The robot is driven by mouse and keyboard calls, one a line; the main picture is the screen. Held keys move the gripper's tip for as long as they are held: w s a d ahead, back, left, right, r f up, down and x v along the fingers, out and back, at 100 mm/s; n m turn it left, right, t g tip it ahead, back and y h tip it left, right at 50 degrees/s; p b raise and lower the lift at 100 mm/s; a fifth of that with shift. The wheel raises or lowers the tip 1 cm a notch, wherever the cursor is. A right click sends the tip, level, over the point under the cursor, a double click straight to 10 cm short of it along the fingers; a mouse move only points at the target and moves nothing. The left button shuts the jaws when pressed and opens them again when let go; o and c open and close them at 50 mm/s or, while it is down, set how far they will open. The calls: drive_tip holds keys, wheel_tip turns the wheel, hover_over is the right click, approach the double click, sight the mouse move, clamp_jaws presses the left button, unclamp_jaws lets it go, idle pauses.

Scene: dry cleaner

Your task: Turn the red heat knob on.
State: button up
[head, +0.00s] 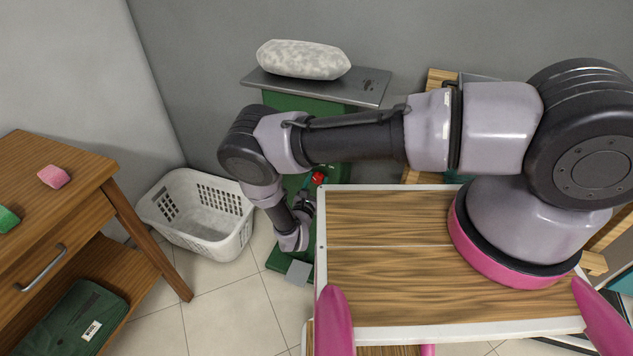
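The red knob (318,178) is small in the head view, on the front of a green machine (290,102) by the back wall. My arm reaches over from the right, bends down and ends close to the machine's front. My gripper (304,197) is just below and left of the knob, with a small visible distance between them in the picture. I cannot tell whether it touches the knob. The fingers are small, dark and partly hidden by my wrist, so their opening is unclear. The knob's pointer or markings cannot be read.
The machine has a grey metal top (368,88) bearing a pale speckled padded bundle (303,60). A white laundry basket (204,236) stands left of the machine. A wooden table (50,160) at the left holds a pink block (54,176) and a green block (7,219).

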clamp_jaws()
drive_tip(key=m, duration=0.4)
drive_tip(key=shift+s+m, duration=0.1)
drive_tip(key=shift+m, duration=0.2)
drive_tip(key=m, duration=0.4)
drive_tip(key=shift+f+m, duration=0.1)
drive_tip(key=shift+m, duration=0.3)
drive_tip(key=m, duration=0.4)
drive_tip(key=shift+f+m+h, duration=0.1)
drive_tip(key=shift+m+h, duration=0.2)
drive_tip(key=shift+h, duration=0.1)
drive_tip(key=shift+m, duration=2.2)
